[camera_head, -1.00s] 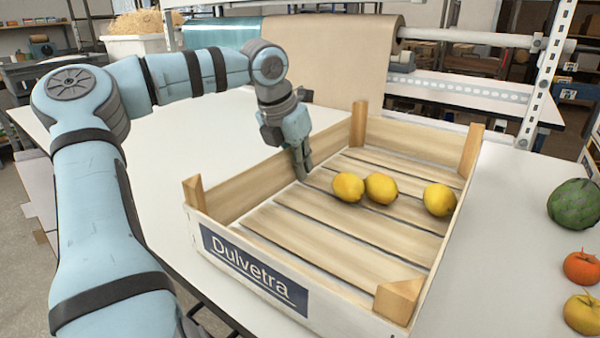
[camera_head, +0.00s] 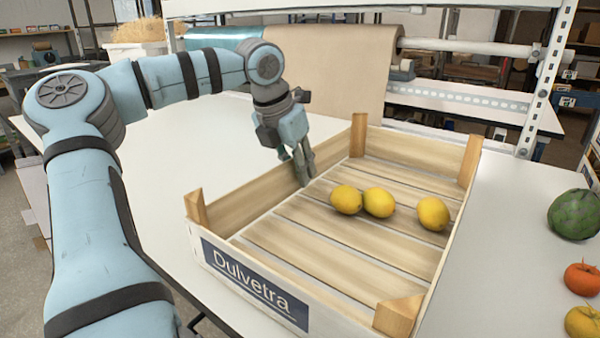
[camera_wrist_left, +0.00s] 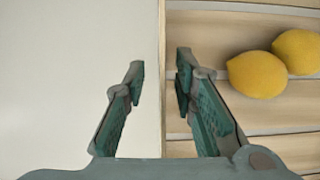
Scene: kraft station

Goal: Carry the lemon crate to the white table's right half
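My left gripper (camera_head: 304,178) is at the crate's left wall, pointing down. In the left wrist view its fingers (camera_wrist_left: 160,85) are apart, one on each side of the wall's top edge, with gaps visible. My right gripper is out of view.
A brown paper roll (camera_head: 330,70) and a metal rack post (camera_head: 548,80) stand behind. The table left of the crate is clear.

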